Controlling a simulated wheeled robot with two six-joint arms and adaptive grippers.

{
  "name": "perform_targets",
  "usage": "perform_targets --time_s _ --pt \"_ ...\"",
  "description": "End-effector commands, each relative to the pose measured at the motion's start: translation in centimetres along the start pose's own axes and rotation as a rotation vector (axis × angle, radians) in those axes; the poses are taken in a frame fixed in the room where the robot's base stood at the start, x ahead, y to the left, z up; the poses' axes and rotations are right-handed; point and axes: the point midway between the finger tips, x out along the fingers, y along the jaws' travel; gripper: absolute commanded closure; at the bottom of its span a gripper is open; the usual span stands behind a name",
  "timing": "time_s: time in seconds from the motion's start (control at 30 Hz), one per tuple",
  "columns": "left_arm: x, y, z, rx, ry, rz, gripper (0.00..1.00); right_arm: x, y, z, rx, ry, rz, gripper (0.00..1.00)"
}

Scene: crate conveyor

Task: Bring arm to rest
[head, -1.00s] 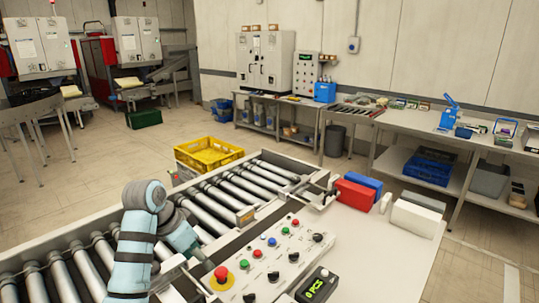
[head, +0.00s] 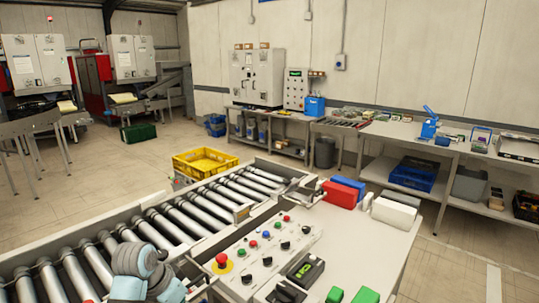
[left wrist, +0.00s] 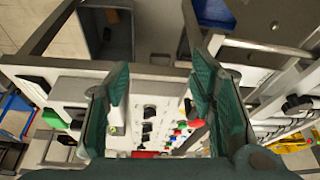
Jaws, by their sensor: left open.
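My left arm (head: 142,270) shows only as a blue-grey link at the bottom left of the head view, over the near end of the roller conveyor (head: 128,232). Its gripper cannot be made out there. In the left wrist view my left gripper (left wrist: 160,82) has its two green fingers spread wide, with nothing between them. The control panel (left wrist: 150,122) with its coloured buttons lies beyond and below the fingers. My right gripper is in neither view.
The control panel (head: 262,252) has a red emergency button (head: 222,261) close to my left arm. Red (head: 338,193) and white (head: 393,213) blocks sit on the table's far side.

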Motion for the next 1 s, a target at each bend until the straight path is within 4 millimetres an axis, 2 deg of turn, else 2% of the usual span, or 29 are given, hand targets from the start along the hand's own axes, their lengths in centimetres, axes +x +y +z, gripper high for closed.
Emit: perform_targets --time_s 0.2,0.4,0.53,0.67,0.8,0.93,1.0 --pt "4.2 1.8 7.0 -0.106 -0.032 -0.052 0.5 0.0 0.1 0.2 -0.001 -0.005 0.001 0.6" --pt "6.6 4.6 15.1 -0.219 -0.054 -0.118 0.5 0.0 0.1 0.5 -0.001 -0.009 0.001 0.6" --pt "6.8 6.7 20.1 -0.283 -0.065 -0.157 0.5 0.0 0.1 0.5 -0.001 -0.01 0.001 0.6" --pt "6.0 8.9 24.6 -0.339 -0.069 -0.193 0.5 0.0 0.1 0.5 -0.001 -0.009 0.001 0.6" --pt "4.2 11.1 28.7 -0.393 -0.073 -0.228 0.5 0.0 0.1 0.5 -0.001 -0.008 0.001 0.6" --pt "2.0 13.0 31.8 -0.437 -0.072 -0.255 0.5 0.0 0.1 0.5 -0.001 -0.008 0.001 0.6" --pt "4.8 12.3 32.2 -0.442 -0.085 -0.252 0.5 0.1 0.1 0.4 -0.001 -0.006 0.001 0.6"
